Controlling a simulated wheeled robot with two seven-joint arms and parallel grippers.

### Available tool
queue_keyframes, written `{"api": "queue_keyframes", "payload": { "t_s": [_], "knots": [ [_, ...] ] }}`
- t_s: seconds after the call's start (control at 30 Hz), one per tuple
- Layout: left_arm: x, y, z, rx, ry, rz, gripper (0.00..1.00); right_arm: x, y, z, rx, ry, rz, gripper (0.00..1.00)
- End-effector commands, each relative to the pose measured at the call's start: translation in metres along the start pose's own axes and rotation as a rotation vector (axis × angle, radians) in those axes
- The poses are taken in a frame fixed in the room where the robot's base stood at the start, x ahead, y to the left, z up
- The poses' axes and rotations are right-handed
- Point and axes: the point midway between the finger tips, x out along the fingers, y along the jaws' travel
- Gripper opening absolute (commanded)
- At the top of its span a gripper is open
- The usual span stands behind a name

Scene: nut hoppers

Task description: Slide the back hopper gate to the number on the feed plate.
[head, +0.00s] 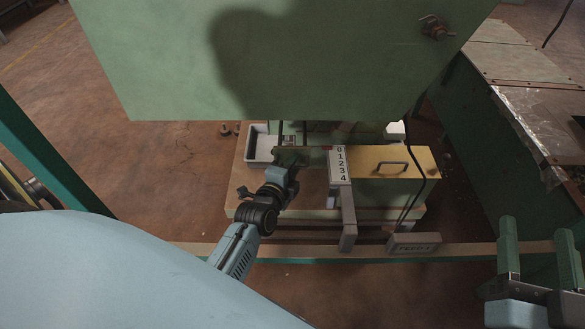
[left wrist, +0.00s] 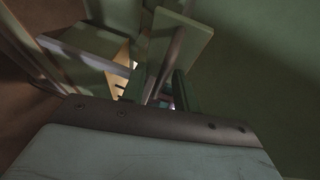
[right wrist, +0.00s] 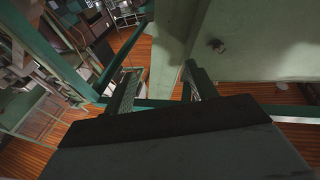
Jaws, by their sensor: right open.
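The white number scale (head: 340,163), marked 0 to 4 from back to front, stands upright in the middle of the head view. The feed plate (head: 414,245) is on the front rail and appears to read FEED 1. My left gripper (head: 290,155) is just left of the scale, at the dark green parts under the hopper. In the left wrist view its fingers are fairly close together, with a brownish bar (left wrist: 172,58) running down between them. Whether they grip it is unclear. The gate itself is mostly hidden. My right gripper (head: 536,245) is open and empty at the lower right.
The large green hopper (head: 290,70) overhangs the work area. A yellow-topped box (head: 395,160) with a handle is right of the scale. A white tray (head: 262,148) is at the left. A dark cable hangs by the box. A green machine stands at the right.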

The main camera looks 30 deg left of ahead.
Motion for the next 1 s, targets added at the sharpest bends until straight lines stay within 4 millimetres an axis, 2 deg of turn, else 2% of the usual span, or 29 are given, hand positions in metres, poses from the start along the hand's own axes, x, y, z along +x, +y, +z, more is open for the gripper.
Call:
{"api": "queue_keyframes", "payload": {
  "t_s": [0.3, 0.53, 0.57, 0.9, 1.0],
  "knots": [
    [0.001, 0.0, 0.0, 0.0, 0.0, 0.001, 0.3, 0.0, -0.001, -0.003, 0.001, 0.016, -0.001, 0.57],
    [0.001, 0.0, 0.0, 0.0, 0.0, 0.0, 0.01, 0.0, 0.0, -0.003, 0.001, 0.015, -0.001, 0.57],
    [0.001, 0.0, 0.0, 0.0, 0.0, 0.0, 0.0, 0.0, 0.0, -0.003, 0.001, 0.015, -0.001, 0.57],
    [0.001, 0.0, -0.002, 0.001, 0.003, 0.001, 0.0, 0.0, 0.0, -0.003, 0.0, 0.011, -0.001, 0.57],
    [-0.001, 0.001, -0.009, 0.004, 0.013, 0.004, 0.0, -0.001, 0.002, 0.009, -0.002, -0.063, 0.005, 0.57]
  ]
}}
